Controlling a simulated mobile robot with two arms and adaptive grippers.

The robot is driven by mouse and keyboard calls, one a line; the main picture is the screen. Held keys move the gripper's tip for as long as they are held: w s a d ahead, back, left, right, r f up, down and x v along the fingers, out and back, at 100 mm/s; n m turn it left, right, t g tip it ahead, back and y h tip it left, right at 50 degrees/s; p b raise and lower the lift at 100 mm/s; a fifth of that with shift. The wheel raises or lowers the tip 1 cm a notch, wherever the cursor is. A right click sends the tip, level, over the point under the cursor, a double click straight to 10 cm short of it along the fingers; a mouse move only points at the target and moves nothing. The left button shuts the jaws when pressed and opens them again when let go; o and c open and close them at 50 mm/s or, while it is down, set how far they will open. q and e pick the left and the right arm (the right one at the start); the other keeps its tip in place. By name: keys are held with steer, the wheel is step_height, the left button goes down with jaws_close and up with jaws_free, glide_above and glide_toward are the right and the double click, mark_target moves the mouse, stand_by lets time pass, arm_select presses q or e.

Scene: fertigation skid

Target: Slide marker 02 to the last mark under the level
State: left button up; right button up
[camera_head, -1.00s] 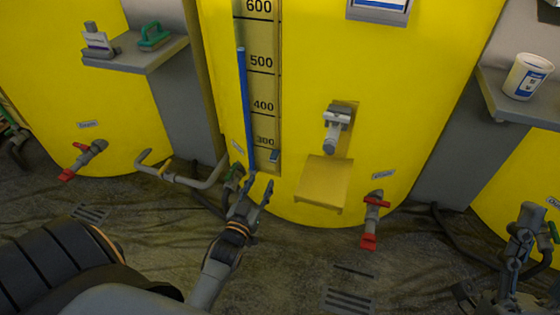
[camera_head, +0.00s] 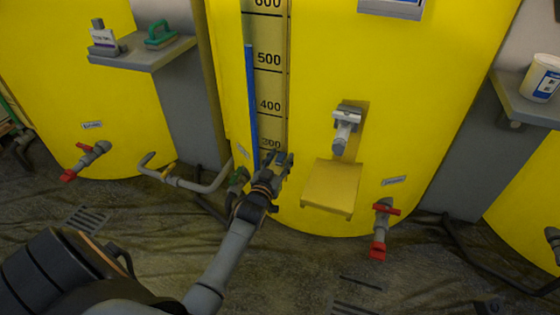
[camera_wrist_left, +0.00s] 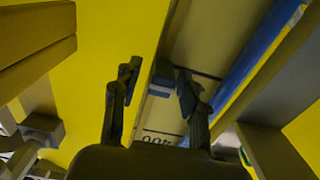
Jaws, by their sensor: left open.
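The level scale (camera_head: 270,92) is a strip on the yellow tank, with marks from 300 up past 600. A blue column (camera_head: 251,105) beside it tops out between 500 and 600. The marker, a small grey block with a blue and white face (camera_wrist_left: 160,78), is low on the scale near 300; its number cannot be read. My left gripper (camera_head: 280,158) is open at the marker. In the left wrist view, its fingers (camera_wrist_left: 158,85) stand either side of the marker, with visible gaps. The gripper partly hides the marker in the head view. My right gripper is not seen.
A grey tap (camera_head: 344,130) and a yellow ledge (camera_head: 331,188) stick out right of the scale. A red-handled valve (camera_head: 382,220) is lower right. Grey pipes (camera_head: 185,180) run at the lower left. Shelves hold a bottle (camera_head: 102,40), a green-handled tool (camera_head: 160,35) and a white tub (camera_head: 542,78).

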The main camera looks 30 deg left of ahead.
arm_select(q)
jaws_close()
steer(key=shift+r, duration=0.2)
